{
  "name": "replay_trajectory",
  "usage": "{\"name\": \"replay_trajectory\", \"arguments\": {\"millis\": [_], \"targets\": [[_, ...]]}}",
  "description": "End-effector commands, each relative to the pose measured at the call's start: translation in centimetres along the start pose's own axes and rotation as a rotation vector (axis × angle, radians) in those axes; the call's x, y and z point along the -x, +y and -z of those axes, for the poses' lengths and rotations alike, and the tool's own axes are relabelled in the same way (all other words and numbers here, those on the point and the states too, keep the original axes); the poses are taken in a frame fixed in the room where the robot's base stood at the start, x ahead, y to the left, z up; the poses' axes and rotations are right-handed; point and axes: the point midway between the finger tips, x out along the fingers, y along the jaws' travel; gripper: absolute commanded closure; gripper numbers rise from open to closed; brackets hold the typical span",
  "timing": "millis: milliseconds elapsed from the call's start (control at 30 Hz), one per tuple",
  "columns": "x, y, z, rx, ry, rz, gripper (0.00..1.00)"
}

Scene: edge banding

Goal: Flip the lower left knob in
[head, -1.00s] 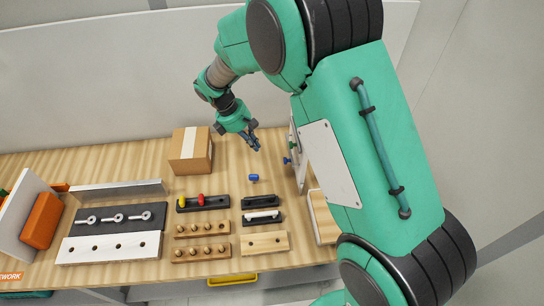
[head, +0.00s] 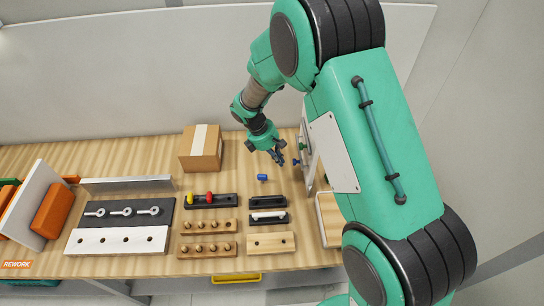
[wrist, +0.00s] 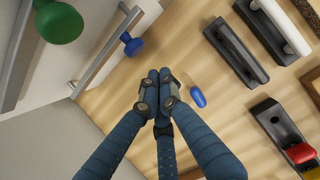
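A blue knob (wrist: 132,44) and a larger green knob (wrist: 58,22) stick out from upright grey-and-white parts at the left of the wrist view. In the head view the blue knob (head: 297,161) and green knob (head: 301,147) show small at the edge of an upright panel (head: 307,165), partly hidden by my arm. My gripper (head: 279,158) is just left of the blue knob, apart from it. In the wrist view my gripper (wrist: 158,78) has its fingertips together with nothing visible between them. A loose blue piece (wrist: 197,97) lies on the table right of the fingertips.
A cardboard box (head: 201,150) stands behind on the wooden table (head: 130,155). Black holders (head: 268,218), a rack with red and yellow pieces (head: 222,202) and wooden peg blocks (head: 208,250) lie in front. A wooden tray (head: 328,215) lies right, partly hidden.

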Motion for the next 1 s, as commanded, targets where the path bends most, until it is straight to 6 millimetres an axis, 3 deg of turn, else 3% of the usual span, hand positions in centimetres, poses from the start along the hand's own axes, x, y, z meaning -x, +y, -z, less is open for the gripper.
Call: {"name": "replay_trajectory", "arguments": {"millis": [200, 667, 1000], "targets": [[-0.7, -0.1, -1.8, 0.000, -0.001, 0.003, 1.00], [-0.8, -0.1, -2.2, 0.001, 0.000, 0.002, 1.00], [-1.7, 0.1, -4.4, 0.000, -0.001, 0.001, 1.00]]}}
